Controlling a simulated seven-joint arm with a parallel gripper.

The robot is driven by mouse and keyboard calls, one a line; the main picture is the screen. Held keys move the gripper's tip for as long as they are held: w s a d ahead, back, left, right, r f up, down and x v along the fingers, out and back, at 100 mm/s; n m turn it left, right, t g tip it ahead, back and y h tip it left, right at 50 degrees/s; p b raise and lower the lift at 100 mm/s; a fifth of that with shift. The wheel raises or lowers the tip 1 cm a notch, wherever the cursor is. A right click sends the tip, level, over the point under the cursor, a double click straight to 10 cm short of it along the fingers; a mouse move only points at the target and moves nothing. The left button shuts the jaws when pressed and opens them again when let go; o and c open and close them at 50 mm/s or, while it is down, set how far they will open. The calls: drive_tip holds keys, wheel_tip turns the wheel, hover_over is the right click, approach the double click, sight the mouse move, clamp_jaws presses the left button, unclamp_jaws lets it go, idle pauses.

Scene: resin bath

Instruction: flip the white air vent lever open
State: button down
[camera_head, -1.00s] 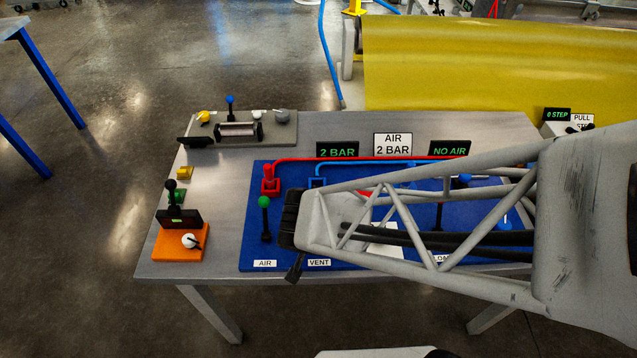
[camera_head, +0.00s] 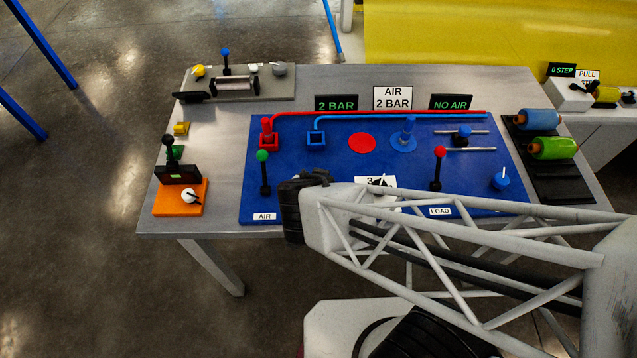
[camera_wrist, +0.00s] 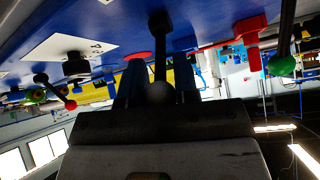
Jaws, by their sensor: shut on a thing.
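In the wrist view, which is turned upside down, my gripper (camera_wrist: 158,88) has its fingers on both sides of the pale round knob of the vent lever (camera_wrist: 160,93). It is shut on that knob. The lever's black stem runs from the knob to the blue panel. In the head view the lever and the VENT label are hidden behind my arm, so the lever's tilt cannot be told there. The green-knobbed AIR lever (camera_head: 263,172) stands upright to the left.
Signs read 2 BAR (camera_head: 336,103) and NO AIR (camera_head: 451,102). An orange box (camera_head: 180,198) with a white knob sits at the left. Bare metal tabletop (camera_head: 225,140) lies between.

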drive_tip(key=shift+s+f+t, duration=0.2)
drive_tip(key=shift+s+t, duration=0.05)
drive_tip(key=shift+t, duration=0.35)
idle(0.4)
drive_tip(key=c, duration=0.9)
unclamp_jaws()
drive_tip(key=shift+o, duration=0.2)
drive_tip(key=shift+s+r, duration=0.1)
drive_tip(key=shift+r, duration=0.05)
drive_tip(key=v, duration=0.7)
drive_tip(key=shift+r, duration=0.2)
drive_tip(key=shift+s, duration=0.15)
drive_tip(key=shift+d, duration=0.1)
